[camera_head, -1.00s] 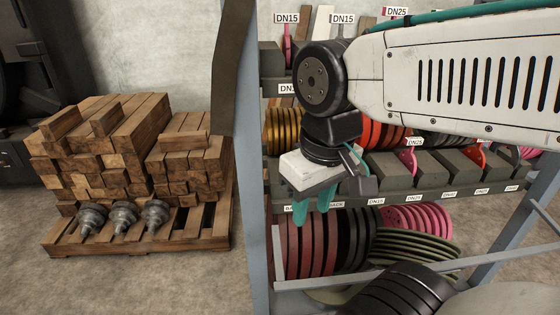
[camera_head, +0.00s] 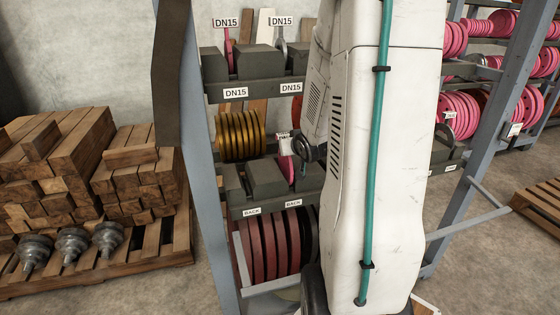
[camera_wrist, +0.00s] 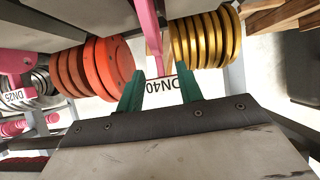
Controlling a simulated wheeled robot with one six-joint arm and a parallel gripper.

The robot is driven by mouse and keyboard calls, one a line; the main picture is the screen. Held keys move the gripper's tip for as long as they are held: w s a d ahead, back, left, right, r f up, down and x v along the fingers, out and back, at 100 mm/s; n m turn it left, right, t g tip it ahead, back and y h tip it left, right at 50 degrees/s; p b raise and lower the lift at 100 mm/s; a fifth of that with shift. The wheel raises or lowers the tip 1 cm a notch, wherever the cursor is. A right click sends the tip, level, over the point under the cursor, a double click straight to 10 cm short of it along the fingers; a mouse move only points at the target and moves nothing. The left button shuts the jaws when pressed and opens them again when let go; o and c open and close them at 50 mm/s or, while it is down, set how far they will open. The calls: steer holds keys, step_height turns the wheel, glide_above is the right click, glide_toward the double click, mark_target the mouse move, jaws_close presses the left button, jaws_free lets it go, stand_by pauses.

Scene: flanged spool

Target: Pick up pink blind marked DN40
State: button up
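The pink blind shows in the wrist view as a pink strip (camera_wrist: 147,28), with a white DN40 label (camera_wrist: 160,87), upside down, by its near end. My gripper (camera_wrist: 157,68) has two teal fingers spread apart. The label lies between them in the picture, and the pink strip extends beyond. I cannot tell whether either finger touches the blind. In the head view a pink blind (camera_head: 286,168) with a small, unreadable tag stands in a dark slotted rack, close beside my arm. My arm hides most of the gripper there.
Gold discs (camera_wrist: 203,38) and orange-red discs (camera_wrist: 97,68) flank the pink strip closely in the wrist view. A grey rack post (camera_head: 205,160) stands left of the shelf. Dark red discs (camera_head: 268,245) fill the bottom. Stacked timber (camera_head: 60,165) is at left.

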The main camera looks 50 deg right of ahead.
mark_target(285, 159)
steer(key=shift+w+d+f, duration=0.1)
steer(key=shift+d+f, duration=0.1)
steer(key=shift+d, duration=0.15)
steer(key=x, duration=0.7)
steer(key=shift+w+f, duration=0.1)
steer(key=shift+w, duration=0.1)
jaws_close()
stand_by(0.9)
